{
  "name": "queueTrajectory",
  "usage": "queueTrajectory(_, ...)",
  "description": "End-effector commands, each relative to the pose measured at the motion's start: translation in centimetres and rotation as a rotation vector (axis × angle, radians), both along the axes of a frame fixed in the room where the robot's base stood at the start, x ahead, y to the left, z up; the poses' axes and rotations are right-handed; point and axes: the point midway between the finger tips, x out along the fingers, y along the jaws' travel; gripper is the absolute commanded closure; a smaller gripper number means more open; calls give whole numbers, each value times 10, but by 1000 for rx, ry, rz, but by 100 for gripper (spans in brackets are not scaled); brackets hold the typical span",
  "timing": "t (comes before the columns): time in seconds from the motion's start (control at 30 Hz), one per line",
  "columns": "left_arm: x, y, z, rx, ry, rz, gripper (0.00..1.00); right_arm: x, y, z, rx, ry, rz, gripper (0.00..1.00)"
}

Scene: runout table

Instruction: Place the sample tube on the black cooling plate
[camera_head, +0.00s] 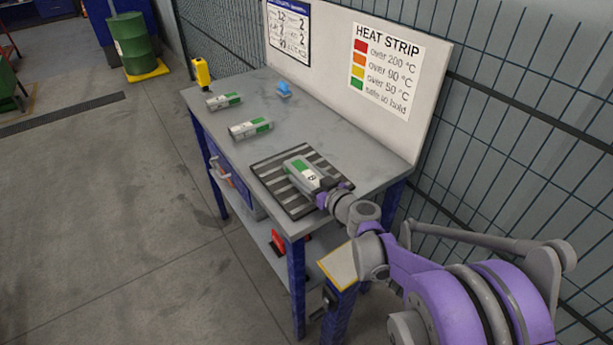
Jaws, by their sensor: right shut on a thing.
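The black cooling plate (266,171), dark with pale stripes, lies at the near end of the grey workbench. A grey sample tube (296,168) with a green strip and a dark letter mark is over the plate. My right gripper (322,188) is shut on its near end; the fingertips are partly hidden. I cannot tell whether the tube touches the plate or is slightly above it. Two similar grey tubes with green strips lie farther back, one in the middle (250,128) and one beyond it (224,101). My left gripper is not in view.
A yellow device (201,72) stands at the table's far left corner, and a small blue object (284,89) lies near the back panel. The heat strip sign (386,70) hangs on that white panel. Bare tabletop (310,125) lies between the plate and the panel.

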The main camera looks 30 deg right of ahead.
Motion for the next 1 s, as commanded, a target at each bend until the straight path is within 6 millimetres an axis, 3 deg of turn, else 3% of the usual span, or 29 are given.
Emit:
queueTrajectory(0.13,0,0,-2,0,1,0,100,0,0,-3,0,0,0,93)
queueTrajectory(0.17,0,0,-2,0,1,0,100,0,0,-3,0,0,0,23)
queueTrajectory(0.3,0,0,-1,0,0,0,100,0,0,-3,0,0,0,0)
queueTrajectory(0.67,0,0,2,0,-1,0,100,-6,-1,2,0,0,-1,0)
queueTrajectory(1.0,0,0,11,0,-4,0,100,-75,-7,13,-2,0,-4,0)
